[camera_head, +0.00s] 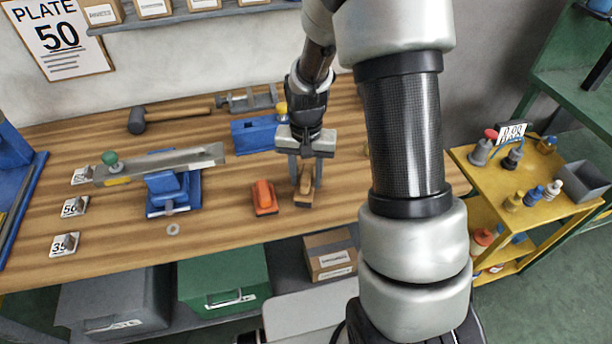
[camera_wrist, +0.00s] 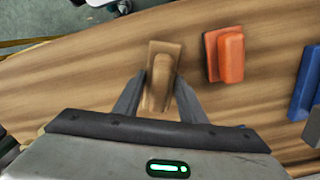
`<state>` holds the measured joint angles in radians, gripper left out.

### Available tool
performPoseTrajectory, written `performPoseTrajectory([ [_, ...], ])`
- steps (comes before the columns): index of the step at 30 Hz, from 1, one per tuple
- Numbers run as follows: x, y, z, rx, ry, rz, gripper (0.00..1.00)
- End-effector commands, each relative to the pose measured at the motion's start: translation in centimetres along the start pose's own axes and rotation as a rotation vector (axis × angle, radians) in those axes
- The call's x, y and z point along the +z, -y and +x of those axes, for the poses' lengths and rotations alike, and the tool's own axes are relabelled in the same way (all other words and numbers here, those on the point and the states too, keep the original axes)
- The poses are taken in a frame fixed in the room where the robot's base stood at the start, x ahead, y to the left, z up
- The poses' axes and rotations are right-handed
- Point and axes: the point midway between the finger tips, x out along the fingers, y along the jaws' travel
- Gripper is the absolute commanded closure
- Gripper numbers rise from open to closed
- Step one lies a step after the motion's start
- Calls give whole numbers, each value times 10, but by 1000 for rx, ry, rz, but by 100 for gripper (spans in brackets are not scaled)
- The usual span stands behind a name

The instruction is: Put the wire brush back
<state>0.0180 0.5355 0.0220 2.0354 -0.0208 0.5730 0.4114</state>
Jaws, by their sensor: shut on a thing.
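The wire brush appears to be the small brown wooden block with a raised grip (camera_head: 304,196) at the front middle of the workbench. It also shows in the wrist view (camera_wrist: 161,70), between the fingers. My gripper (camera_head: 305,186) points down at the bench with its two fingers on either side of the brush; in the wrist view my gripper (camera_wrist: 158,100) is closed on its grip. The bristles are hidden beneath. I cannot tell whether the brush still touches the bench top.
An orange block (camera_head: 264,197) lies just left of the brush; it also shows in the wrist view (camera_wrist: 225,54). A blue vise (camera_head: 170,190) holds a long metal bar. Numbered plates (camera_head: 66,244) stand at the left. A mallet (camera_head: 140,121) lies at the back. A yellow cart (camera_head: 535,180) stands right.

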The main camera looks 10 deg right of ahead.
Motion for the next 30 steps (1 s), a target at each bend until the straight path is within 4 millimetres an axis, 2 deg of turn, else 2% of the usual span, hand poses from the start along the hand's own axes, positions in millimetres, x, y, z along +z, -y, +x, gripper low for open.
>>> performPoseTrajectory([
  [9, -1, 0, 4, -1, -2, 0, 84],
  [10, -1, 0, 2, -1, -2, 0, 58],
  [12, -1, 0, 2, -1, -2, 0, 46],
  [13, 0, 0, 2, -1, -2, 0, 44],
  [20, -1, 0, 2, -1, -2, 0, 44],
  [24, -1, 0, -5, -1, -3, 0, 44],
  [26, -2, 0, -13, -2, -6, 0, 44],
  [30, -2, 0, -40, -3, -7, 0, 44],
])
